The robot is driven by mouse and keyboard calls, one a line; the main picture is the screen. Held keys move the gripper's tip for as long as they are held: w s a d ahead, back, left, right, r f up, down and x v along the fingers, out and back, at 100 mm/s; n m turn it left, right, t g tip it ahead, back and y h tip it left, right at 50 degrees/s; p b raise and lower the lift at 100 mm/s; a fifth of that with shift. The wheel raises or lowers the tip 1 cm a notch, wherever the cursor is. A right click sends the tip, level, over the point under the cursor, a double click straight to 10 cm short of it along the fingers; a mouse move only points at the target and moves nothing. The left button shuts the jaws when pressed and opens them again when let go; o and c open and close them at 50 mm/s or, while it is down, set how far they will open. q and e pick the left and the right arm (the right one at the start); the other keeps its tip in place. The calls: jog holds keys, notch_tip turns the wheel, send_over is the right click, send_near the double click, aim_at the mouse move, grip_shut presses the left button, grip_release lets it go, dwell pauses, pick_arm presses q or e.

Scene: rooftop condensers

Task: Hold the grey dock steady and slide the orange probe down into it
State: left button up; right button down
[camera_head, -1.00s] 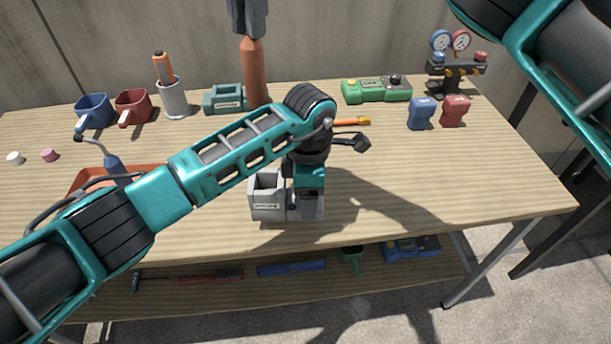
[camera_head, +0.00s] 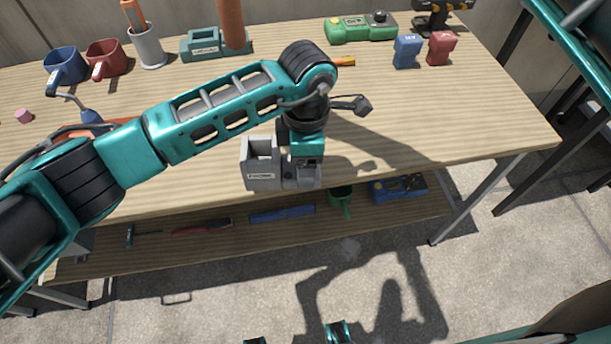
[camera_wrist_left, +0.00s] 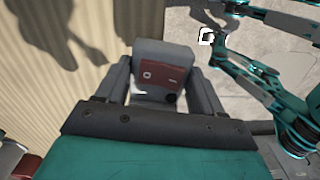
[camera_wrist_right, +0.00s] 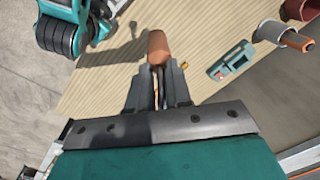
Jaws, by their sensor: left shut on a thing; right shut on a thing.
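The grey dock (camera_head: 262,178), a box with an open top and a label, stands at the table's front edge. My left gripper (camera_head: 303,174) is shut on it from the right side. In the left wrist view, the grey dock (camera_wrist_left: 160,55) shows a dark red panel between the fingers (camera_wrist_left: 162,92). The orange probe (camera_head: 231,22) hangs upright toward the back, apart from the grey dock. In the right wrist view, my right gripper (camera_wrist_right: 157,88) is shut on the orange probe (camera_wrist_right: 158,45). The head view cuts off this gripper. The dock's inside is partly hidden.
A teal dock (camera_head: 200,46) stands beside the probe. Blue (camera_head: 64,66) and red (camera_head: 107,60) cups and a grey cup (camera_head: 148,48) stand back left. A green device (camera_head: 350,30) and small blue and red blocks are back right.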

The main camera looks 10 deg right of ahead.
aim_at(236, 40)
pick_arm(q)
jog(key=w, duration=0.4)
jog(key=w+r, duration=0.1)
jog(key=w, duration=0.3)
jog(key=w+r, duration=0.1)
jog(key=w, duration=0.3)
jog(key=shift+a, duration=0.4)
jog(key=shift+f, duration=2.15)
jog(key=shift+f, duration=0.4)
jog(key=o, duration=1.3)
jog(key=c, duration=0.9)
pick_arm(e)
notch_tip(236, 40, down, 14)
jog(key=shift+r, duration=0.2)
